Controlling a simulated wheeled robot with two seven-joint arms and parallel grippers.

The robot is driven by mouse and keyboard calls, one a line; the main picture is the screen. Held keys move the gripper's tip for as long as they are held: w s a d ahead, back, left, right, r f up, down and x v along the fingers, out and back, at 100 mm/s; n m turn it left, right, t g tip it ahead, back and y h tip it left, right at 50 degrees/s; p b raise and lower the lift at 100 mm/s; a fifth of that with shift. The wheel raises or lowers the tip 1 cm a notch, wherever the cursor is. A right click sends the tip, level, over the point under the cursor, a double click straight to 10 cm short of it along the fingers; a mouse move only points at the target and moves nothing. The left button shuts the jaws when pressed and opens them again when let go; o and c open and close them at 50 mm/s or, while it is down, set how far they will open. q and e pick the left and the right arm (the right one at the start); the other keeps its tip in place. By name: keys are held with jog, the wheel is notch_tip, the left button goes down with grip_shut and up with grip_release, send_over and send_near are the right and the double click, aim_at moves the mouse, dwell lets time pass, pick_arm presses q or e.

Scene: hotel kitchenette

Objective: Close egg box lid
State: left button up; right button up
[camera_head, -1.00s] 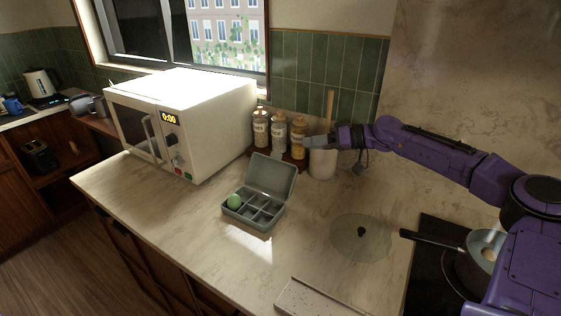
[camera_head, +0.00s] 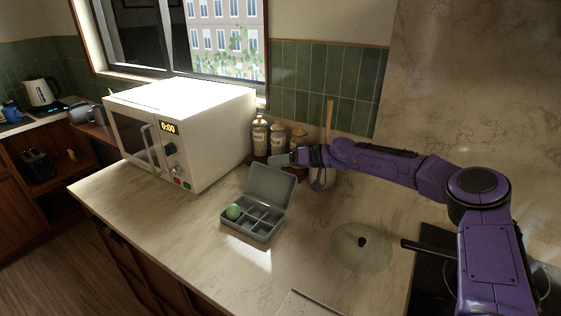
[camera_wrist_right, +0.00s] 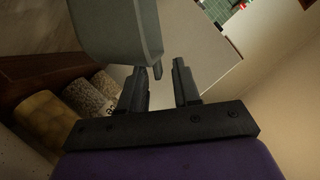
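The grey-green egg box (camera_head: 252,233) stands on the counter with its lid (camera_head: 270,186) open, raised and leaning back. A green egg (camera_head: 233,211) sits in the left compartment; the other visible compartments look empty. My right gripper (camera_head: 281,159) is at the top edge of the lid, on its rear side. In the right wrist view, my right gripper (camera_wrist_right: 160,80) has its fingers apart with nothing clearly between them. The lid (camera_wrist_right: 112,30) shows close to the fingertips there; I cannot tell whether they touch it. My left gripper is not in view.
A white microwave (camera_head: 185,125) stands left of the box. Jars (camera_head: 260,138) and a utensil pot, partly hidden by my right arm, stand behind. A round glass lid (camera_head: 361,257) and a pan handle (camera_head: 430,248) are at right.

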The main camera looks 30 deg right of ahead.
grip_shut()
dwell(1.3)
